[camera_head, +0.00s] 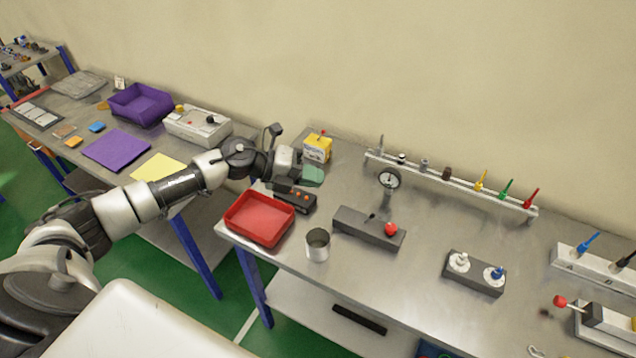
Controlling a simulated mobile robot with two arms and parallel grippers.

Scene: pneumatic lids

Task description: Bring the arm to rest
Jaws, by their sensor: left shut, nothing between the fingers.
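My left arm (150,195) comes in from the left and reaches across the gap between two metal tables. My left gripper (300,180) is at its end, above the left part of the right table, beyond the red tray. The gripper is shut and holds nothing. A greenish flat piece (313,175) shows just beside the gripper; I cannot tell what it is. My right gripper is not in view.
Near the gripper are a red tray (232,221), a dark box with orange buttons (308,205), a yellow box (317,149) and a metal cup (317,250). A lever box (350,225) and a tool rail (455,184) stand farther right. A purple bin (139,104) sits on the left table.

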